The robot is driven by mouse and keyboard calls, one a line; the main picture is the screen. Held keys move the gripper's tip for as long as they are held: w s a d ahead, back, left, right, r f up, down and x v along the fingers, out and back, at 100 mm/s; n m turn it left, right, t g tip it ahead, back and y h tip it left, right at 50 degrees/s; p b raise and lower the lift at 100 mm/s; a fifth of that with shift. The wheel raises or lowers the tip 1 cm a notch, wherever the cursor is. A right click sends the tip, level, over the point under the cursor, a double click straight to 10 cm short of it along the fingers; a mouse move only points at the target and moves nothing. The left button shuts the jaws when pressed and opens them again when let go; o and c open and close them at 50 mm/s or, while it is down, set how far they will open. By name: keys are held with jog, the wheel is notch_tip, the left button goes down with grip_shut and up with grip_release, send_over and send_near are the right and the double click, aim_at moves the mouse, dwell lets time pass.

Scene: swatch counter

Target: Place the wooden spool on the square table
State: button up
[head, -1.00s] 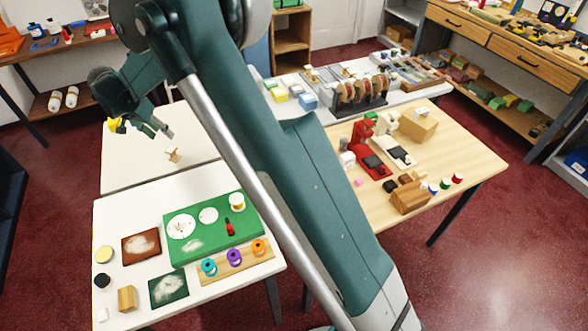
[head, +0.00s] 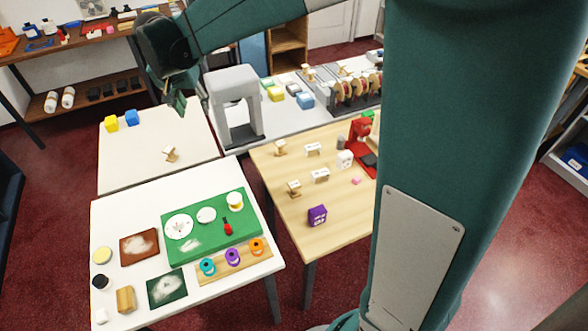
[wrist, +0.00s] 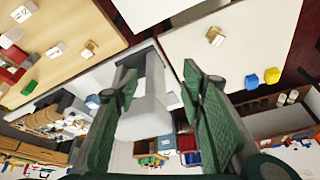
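A small wooden spool (head: 170,154) rests on the pale, square-looking table (head: 125,170) at the left back. The spool also shows on that table in the wrist view (wrist: 215,36). I cannot tell for sure which table the task calls square. My gripper (head: 190,102) is above the far right side of this table, apart from the spool. In the wrist view my gripper (wrist: 158,82) has its two green fingers spread, with nothing held between them. Similar wooden pieces (head: 280,148) stand on the light wooden table (head: 340,225) to the right.
A tall grey arch-shaped machine (head: 238,105) stands just right of my gripper. A blue block (head: 131,118) and a yellow block (head: 111,124) are at the pale table's back. A white front table (head: 215,285) holds a green board. My arm hides the right side.

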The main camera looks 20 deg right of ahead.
jog(key=s+d+r+n+t+y, duration=0.1)
jog(key=s+d+r, duration=0.2)
jog(key=s+d, duration=0.45)
jog(key=s+d+r+n, duration=0.2)
jog(key=s+d, duration=0.2)
jog(key=s, duration=0.7)
jog(key=s+d+f+n+t, duration=0.1)
jog(key=s+d+f, duration=0.1)
jog(key=s, duration=0.7)
jog(key=s+d+f+n+t, duration=0.1)
jog(key=s+d+f, duration=0.2)
jog(key=s, duration=0.6)
jog(key=shift+s+d+y, duration=0.2)
jog(key=shift+s+y, duration=0.05)
jog(key=shift+y, duration=0.05)
